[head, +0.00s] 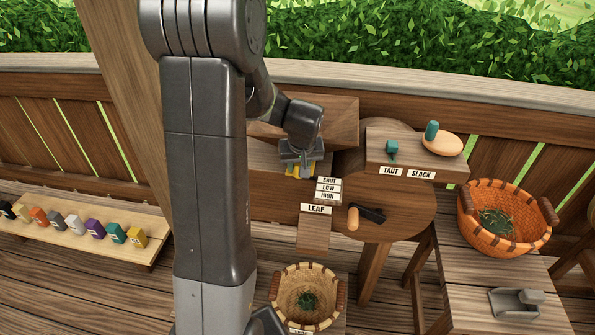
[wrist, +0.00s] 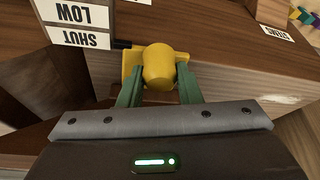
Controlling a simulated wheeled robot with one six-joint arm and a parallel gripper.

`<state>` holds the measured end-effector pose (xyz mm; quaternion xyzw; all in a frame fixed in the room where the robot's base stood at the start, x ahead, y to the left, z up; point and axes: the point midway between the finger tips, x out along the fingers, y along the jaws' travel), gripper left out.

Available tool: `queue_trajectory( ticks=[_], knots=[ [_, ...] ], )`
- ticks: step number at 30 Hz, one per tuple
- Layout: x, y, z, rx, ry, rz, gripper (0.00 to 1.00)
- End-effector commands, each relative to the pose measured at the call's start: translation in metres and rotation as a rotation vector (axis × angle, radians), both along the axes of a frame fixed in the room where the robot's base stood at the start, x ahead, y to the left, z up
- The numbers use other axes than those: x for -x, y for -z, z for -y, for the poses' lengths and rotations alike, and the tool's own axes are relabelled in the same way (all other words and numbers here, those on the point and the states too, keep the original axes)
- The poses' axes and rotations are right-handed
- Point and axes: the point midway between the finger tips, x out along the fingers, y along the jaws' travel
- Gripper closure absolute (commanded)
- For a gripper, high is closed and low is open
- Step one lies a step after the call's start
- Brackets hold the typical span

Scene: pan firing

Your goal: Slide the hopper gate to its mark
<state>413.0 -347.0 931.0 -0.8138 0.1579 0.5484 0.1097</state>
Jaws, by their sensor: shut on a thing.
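The hopper gate's yellow knob (wrist: 158,66) sits between the green fingers of my gripper (wrist: 158,88), which is shut on it. A black pointer (wrist: 122,44) sticks out from the knob toward the mark labels, level with the SHUT label (wrist: 80,39). The LOW label (wrist: 72,12) is beside SHUT. In the head view my gripper (head: 299,166) is at the wooden hopper (head: 335,115), with a little yellow showing under it. There the labels SHUT (head: 329,180), LOW (head: 328,188) and HIGH (head: 327,196) stack downward.
A LEAF label (head: 316,209) is above a wooden chute (head: 313,235), with a basket (head: 288,296) below. A crank handle (head: 353,220) is to the right. A TAUT/SLACK box (head: 385,150) and an orange basket (head: 468,222) stand further right. Coloured blocks (head: 75,224) line a left bench.

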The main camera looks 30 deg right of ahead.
Motion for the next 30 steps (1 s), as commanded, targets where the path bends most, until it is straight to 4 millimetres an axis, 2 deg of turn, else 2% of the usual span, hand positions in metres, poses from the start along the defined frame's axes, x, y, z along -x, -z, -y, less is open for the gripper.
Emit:
queue_trajectory(
  ticks=[1,30],
  knots=[
    [-0.0098,-0.0062,0.0079,0.029,-0.011,0.019,0.92],
    [-0.0179,-0.0057,0.0145,0.030,-0.012,0.019,0.92]
  ],
)
